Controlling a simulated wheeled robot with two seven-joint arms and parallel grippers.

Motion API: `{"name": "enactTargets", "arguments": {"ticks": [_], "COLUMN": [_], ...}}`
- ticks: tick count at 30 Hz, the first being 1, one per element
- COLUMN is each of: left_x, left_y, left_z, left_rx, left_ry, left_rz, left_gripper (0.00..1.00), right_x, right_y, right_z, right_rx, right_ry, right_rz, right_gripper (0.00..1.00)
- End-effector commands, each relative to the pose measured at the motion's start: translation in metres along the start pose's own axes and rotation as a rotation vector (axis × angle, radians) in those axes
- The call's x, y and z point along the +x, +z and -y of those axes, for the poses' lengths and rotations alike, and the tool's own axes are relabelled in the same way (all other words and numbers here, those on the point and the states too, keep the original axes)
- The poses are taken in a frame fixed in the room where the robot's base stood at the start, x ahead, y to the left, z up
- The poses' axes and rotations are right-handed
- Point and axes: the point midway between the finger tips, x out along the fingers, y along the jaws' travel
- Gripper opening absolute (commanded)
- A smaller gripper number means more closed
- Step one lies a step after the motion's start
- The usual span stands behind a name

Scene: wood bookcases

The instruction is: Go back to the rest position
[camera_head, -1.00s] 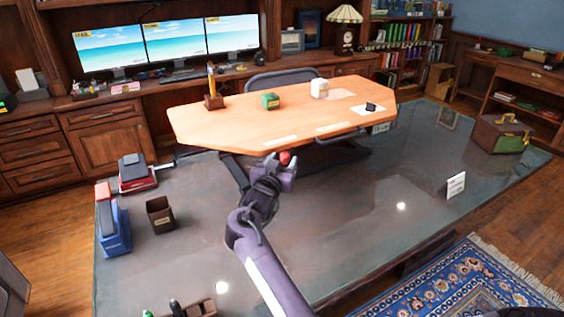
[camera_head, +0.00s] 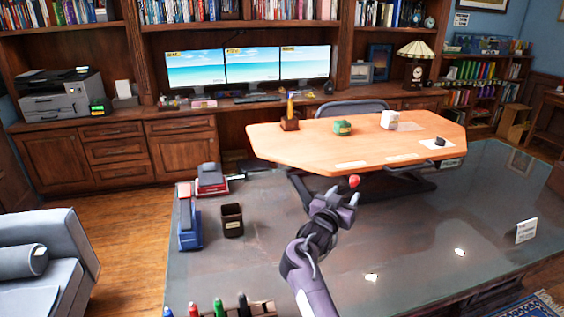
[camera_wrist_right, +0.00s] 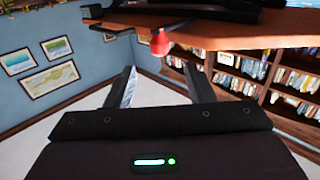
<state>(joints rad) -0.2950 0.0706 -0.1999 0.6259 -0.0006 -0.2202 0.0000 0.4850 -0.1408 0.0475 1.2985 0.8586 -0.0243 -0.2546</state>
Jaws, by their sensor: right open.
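My right gripper (camera_head: 345,203) is in front of the raised wooden desktop (camera_head: 290,147), over the glass-topped desk. Its jaws are open and empty. A red knob (camera_head: 354,181) sits just beyond the fingertips, near the front edge of the desktop. In the right wrist view the red knob (camera_wrist_right: 159,42) hangs under the desktop edge, past the two spread fingers (camera_wrist_right: 160,72), and looks apart from them. My left gripper is not in view.
A grey sofa (camera_head: 40,255) stands at left. Bookcases line the back.

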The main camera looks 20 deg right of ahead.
Motion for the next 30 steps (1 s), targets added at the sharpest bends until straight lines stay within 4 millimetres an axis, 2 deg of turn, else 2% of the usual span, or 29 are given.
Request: {"name": "enactTargets", "arguments": {"ticks": [4,8,11,14,15,18,21,24,30], "left_x": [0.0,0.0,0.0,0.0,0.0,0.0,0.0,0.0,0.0], "left_y": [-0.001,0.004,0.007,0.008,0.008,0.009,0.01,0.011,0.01], "left_z": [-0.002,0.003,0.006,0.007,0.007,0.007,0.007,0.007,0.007], "left_rx": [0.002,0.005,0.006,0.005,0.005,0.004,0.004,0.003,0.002], "left_ry": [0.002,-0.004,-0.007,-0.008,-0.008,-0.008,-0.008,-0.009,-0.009], "left_rz": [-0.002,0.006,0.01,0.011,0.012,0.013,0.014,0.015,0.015], "left_gripper": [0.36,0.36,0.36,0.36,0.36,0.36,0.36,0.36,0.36], "right_x": [-0.003,-0.022,-0.059,-0.117,-0.143,-0.204,-0.248,-0.282,-0.333], "right_y": [0.008,0.04,0.074,0.105,0.116,0.133,0.14,0.143,0.142], "right_z": [-0.001,-0.006,-0.009,-0.018,-0.024,-0.042,-0.06,-0.077,-0.109], "right_rx": [0.002,-0.001,-0.03,-0.101,-0.141,-0.242,-0.328,-0.401,-0.526], "right_ry": [-0.025,-0.143,-0.298,-0.464,-0.524,-0.64,-0.71,-0.755,-0.811], "right_rz": [0.023,0.137,0.289,0.469,0.544,0.702,0.811,0.893,1.016], "right_gripper": [0.49,0.49,0.49,0.49,0.49,0.49,0.49,0.49,0.49]}}
